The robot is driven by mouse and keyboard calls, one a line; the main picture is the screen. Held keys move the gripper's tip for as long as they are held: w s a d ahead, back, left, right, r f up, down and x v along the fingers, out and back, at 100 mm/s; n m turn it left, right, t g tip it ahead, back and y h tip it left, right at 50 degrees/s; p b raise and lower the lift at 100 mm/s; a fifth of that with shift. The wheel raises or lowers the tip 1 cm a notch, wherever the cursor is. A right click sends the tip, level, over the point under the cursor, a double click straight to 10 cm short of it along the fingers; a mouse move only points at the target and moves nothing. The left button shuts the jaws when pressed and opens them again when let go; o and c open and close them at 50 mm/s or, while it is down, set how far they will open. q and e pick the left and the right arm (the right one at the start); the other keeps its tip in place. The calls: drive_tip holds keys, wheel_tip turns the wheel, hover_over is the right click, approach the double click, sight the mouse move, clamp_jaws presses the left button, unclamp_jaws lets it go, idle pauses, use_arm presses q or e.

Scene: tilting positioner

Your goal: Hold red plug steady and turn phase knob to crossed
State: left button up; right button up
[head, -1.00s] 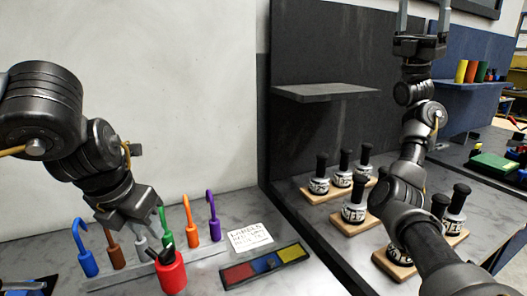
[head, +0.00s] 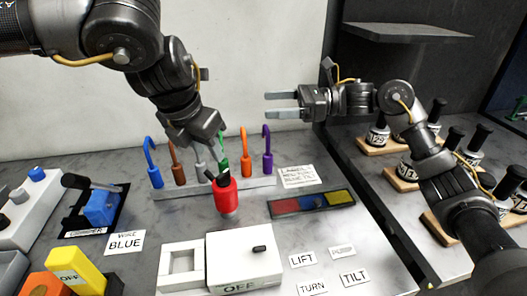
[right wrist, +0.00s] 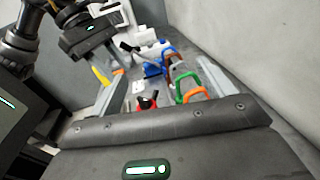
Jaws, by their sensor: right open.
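The red plug (head: 227,197) stands on the bench in front of a row of coloured hooks, with black parts at its top. It also shows small in the right wrist view (right wrist: 148,103). My left gripper (head: 207,160) is just above and behind the plug; its fingertips are not clear, so I cannot tell if it grips. My right gripper (head: 283,105) is open and empty, pointing left above the hooks. No knob is plainly marked as phase. A small dark knob (head: 259,248) sits on a white box marked OFF, and a red-blue-yellow strip (head: 283,207) lies right of the plug.
Coloured hooks (head: 267,160) stand close behind the plug. A blue clamp with a black lever (head: 100,207) and a yellow block (head: 76,270) are at left. Label cards (head: 354,277) lie at front right. A dark shelf (head: 405,32) juts from the back right.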

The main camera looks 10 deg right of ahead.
sight(225, 191)
drive_tip(key=s+a+f+n+g+h, duration=0.1)
drive_tip(key=s+a+f+g+h, duration=0.15)
drive_tip(key=f, duration=0.55)
drive_tip(key=s+a+f+n+g+h, duration=0.1)
drive_tip(key=s+a+f, duration=0.15)
drive_tip(key=f, duration=0.55)
drive_tip(key=shift+t, duration=0.25)
drive_tip(key=x, duration=1)
drive_tip(key=shift+s+f, duration=0.1)
drive_tip(key=shift+s, duration=0.3)
drive_tip(key=shift+c, duration=0.3)
